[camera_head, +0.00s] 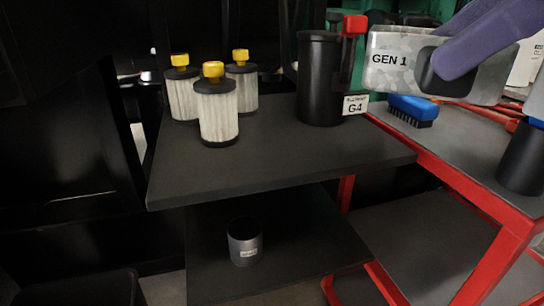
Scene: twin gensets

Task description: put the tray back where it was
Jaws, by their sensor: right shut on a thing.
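A grey, mottled metal tray (395,70) with a "GEN 1" label is at the upper right, tilted so that its labelled side faces me. My right gripper (442,72) is shut on it, with a dark part against its side and purple links running to the upper right. The tray is in front of the red-framed cart's back part. I cannot tell whether it touches anything below. My left gripper is not in view.
Several objects stand around: filters with yellow caps (217,112) on a dark shelf (280,165), a black canister (320,85) labelled G4, a blue brush (412,108) on the red-framed cart (455,150), and a dark cup (244,243) on the lower shelf. The upper shelf's front is clear.

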